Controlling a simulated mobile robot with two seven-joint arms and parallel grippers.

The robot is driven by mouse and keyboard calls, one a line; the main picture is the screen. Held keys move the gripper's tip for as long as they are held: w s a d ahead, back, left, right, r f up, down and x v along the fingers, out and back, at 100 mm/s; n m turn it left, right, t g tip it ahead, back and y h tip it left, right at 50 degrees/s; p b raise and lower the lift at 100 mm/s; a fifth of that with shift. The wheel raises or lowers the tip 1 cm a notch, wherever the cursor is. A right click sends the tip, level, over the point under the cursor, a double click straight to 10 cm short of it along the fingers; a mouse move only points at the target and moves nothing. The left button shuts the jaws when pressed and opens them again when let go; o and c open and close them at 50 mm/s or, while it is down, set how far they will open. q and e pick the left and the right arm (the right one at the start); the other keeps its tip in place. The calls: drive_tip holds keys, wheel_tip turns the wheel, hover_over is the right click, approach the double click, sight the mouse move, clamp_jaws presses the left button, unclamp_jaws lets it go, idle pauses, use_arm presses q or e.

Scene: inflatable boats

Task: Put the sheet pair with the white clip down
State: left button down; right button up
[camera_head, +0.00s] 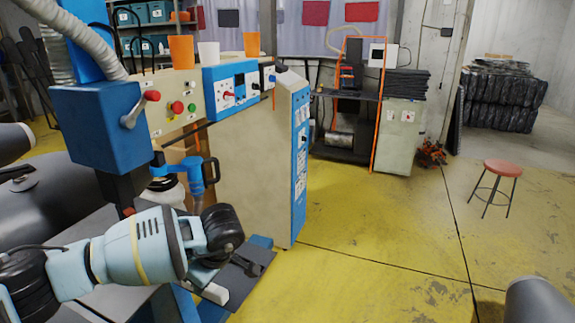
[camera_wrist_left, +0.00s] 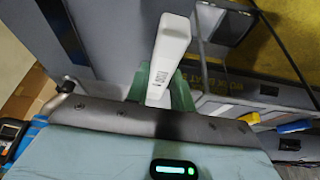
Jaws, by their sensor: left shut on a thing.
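My left gripper (camera_head: 208,277) hangs low at the front of the machine bench, its fingers mostly hidden behind my own wrist. It is shut on the sheet pair, a thin dark sheet (camera_head: 256,262) that shows to the right of the wrist. The white clip (camera_head: 216,293) shows just below the gripper. In the left wrist view the white clip (camera_wrist_left: 172,48) is a long white bar with small dark print, standing up from a green part at the gripper. Grey sheet-like surfaces (camera_wrist_left: 105,40) lie beside it. I cannot tell whether the sheets touch a surface. My right gripper is out of view.
A beige and blue machine (camera_head: 250,135) with knobs stands right beside the left arm, with orange cups (camera_head: 181,52) on top. Yellow floor (camera_head: 370,240) is open to the right, with a red stool (camera_head: 503,168).

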use_arm(q)
drive_tip(key=shift+s+r+m+t, duration=0.3)
drive_tip(key=shift+r+m, duration=0.1)
drive_tip(key=shift+m, duration=0.3)
drive_tip(key=s+d+r+m+t+h, duration=0.1)
drive_tip(key=s+r+m+t+h, duration=0.1)
drive_tip(key=s+r+m+h, duration=0.2)
drive_tip(key=shift+s+d+r+m+t, duration=0.3)
drive_tip(key=shift+s+r+m, duration=1.25)
drive_tip(key=shift+m, duration=2.75)
drive_tip(key=shift+w+d, duration=0.1)
